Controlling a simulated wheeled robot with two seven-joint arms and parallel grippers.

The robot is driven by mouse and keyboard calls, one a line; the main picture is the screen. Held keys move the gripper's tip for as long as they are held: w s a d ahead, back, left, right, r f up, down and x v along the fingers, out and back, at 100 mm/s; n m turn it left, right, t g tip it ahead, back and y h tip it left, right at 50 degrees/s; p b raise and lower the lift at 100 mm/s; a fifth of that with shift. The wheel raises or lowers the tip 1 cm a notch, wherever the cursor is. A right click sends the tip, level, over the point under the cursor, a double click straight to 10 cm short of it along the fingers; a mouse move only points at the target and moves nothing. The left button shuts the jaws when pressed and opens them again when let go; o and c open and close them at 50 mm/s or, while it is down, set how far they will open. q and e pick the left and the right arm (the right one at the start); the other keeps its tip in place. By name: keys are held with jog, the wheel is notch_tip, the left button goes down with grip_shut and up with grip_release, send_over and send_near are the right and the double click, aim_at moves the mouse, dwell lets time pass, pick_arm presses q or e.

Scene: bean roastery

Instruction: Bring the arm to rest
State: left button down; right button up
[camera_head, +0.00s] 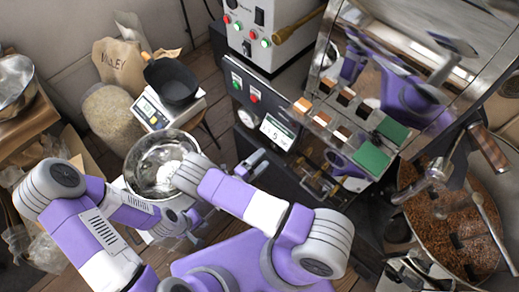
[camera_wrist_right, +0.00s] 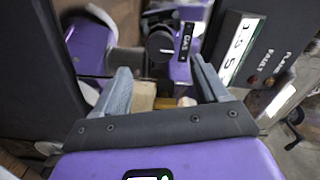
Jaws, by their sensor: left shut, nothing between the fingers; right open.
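My left arm comes in from the left, its forearm beside the steel bowl (camera_head: 150,178). My left gripper (camera_head: 195,222) is shut and empty at the bowl's lower right, partly hidden by my right arm. My right arm reaches up and left from the lower right, its grey elbow overlapping the bowl's right side in the picture. My right gripper (camera_head: 256,161) is open, in front of the dark machine. In the right wrist view the two grey fingers (camera_wrist_right: 163,85) stand wide apart with nothing between them.
The roaster's control panel (camera_head: 274,131) and lever row (camera_head: 322,165) are close to my right gripper. A cooling tray of beans (camera_head: 465,215) is at the right. A scale (camera_head: 150,112) with a black pan (camera_head: 172,80) and a bean sack (camera_head: 112,118) stand behind the bowl.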

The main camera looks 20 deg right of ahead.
jog(key=s+a+f+m+g+y+p, duration=0.1)
jog(key=s+f+m+g+y, duration=0.3)
jog(key=s+m+g, duration=0.45)
jog(key=s+f+m+g+y+p, duration=0.2)
jog(key=s+m+g+y, duration=0.35)
jog(key=s+m, duration=0.5)
jog(key=a+r+m+t+y+p, duration=0.1)
jog(key=a+r+m+t+y, duration=0.15)
jog(key=a+m+y, duration=0.9)
jog(key=w+d+r+m+t, duration=0.3)
jog(key=w+r+m+t, duration=0.2)
jog(key=m, duration=1)
jog(key=shift+w+d+m, duration=0.2)
jog(key=shift+w+m, duration=0.15)
jog(key=shift+w, duration=0.3)
